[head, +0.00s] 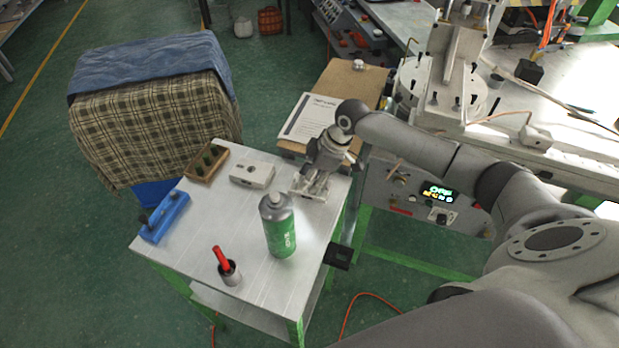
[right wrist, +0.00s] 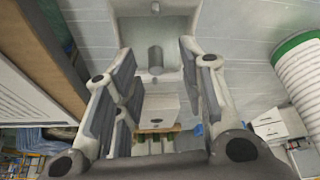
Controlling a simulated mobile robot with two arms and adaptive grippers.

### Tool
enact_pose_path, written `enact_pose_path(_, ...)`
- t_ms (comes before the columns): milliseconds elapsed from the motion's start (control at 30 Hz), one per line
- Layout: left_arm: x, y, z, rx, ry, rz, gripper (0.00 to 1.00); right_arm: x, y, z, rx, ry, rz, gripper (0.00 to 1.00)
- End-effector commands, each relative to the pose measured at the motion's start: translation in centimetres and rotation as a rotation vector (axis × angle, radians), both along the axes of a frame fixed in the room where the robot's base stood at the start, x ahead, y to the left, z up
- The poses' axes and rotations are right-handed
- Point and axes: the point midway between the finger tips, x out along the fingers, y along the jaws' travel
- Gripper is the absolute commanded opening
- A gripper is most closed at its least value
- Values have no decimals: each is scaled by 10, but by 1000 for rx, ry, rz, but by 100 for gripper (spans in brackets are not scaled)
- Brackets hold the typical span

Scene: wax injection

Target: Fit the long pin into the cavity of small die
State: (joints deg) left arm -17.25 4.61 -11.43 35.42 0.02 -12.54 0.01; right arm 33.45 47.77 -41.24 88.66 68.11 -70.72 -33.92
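My right gripper (head: 316,190) hangs over a pale grey block with a recess (head: 300,184) at the table's right back edge. In the right wrist view its fingers (right wrist: 157,55) are spread wide, one on each side of that block's near end; I cannot tell whether they touch it. A short grey cylinder, perhaps the long pin (right wrist: 155,60), shows in the recess (right wrist: 155,30), between the fingers but apart from them. Another white block (head: 252,174) with a small dark mark lies left of the gripper. I cannot tell which block is the small die. My left gripper is out of view.
The table's middle is clear.

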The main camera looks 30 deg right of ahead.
Motion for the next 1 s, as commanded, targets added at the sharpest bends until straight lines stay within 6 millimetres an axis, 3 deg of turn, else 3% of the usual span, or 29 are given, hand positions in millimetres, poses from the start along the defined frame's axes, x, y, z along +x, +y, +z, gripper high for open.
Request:
enact_pose_path(500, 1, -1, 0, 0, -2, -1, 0, -20, -31, 91, -1, -4, 1, 37)
enact_pose_path(700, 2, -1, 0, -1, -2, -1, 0, -23, -35, 104, 1, -2, 1, 37)
enact_pose_path(1000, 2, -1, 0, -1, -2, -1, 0, -23, -35, 105, 1, -1, 1, 37)
